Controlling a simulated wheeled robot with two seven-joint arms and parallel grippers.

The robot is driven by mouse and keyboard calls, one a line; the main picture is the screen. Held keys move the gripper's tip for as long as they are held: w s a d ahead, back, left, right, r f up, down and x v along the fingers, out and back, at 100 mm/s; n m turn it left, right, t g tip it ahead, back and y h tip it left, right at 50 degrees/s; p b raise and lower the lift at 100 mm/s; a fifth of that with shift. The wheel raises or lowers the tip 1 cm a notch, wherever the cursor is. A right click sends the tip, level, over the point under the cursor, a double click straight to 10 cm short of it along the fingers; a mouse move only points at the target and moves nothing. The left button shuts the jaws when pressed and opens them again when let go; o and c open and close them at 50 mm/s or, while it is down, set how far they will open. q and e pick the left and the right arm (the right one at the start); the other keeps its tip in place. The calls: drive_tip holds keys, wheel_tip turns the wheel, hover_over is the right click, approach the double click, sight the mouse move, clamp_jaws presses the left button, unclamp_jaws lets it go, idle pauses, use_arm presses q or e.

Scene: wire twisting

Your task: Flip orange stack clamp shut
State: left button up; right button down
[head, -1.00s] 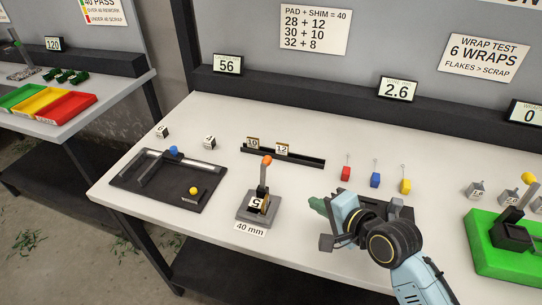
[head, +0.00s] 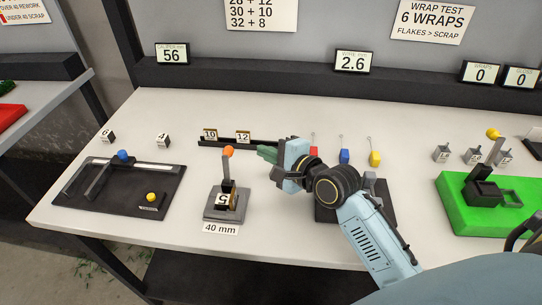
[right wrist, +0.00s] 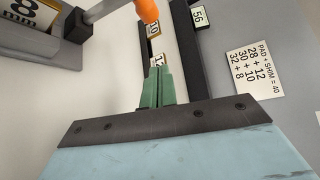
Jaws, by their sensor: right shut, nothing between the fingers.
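The stack clamp (head: 224,208) stands on the table behind the "40 mm" label, with its grey lever upright and an orange knob (head: 228,151) on top. My right gripper (head: 264,153) points left, at about knob height in the head view, a short way right of the lever. Its green fingers are together and empty. In the right wrist view the orange knob (right wrist: 147,9) shows just beyond the green fingertips (right wrist: 153,72), apart from them. My left gripper is not in view.
A black fixture (head: 125,190) with blue and yellow knobs lies to the left. A black rail (head: 222,142) with blocks 10 and 12 stands behind the clamp. Red, blue and yellow pieces stand behind my right arm. A green base (head: 475,228) with a yellow-knobbed lever is at the right.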

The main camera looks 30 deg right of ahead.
sight(228, 164)
drive_tip(key=x, duration=0.6)
drive_tip(key=shift+b, duration=0.4)
drive_tip(key=a, duration=0.1)
drive_tip(key=s+a+r, duration=0.1)
drive_tip(key=shift+s+a+r+p, duration=0.1)
drive_tip(key=shift+s+a+p, duration=0.2)
drive_tip(key=shift+s+a, duration=0.2)
drive_tip(key=shift+a, duration=0.1)
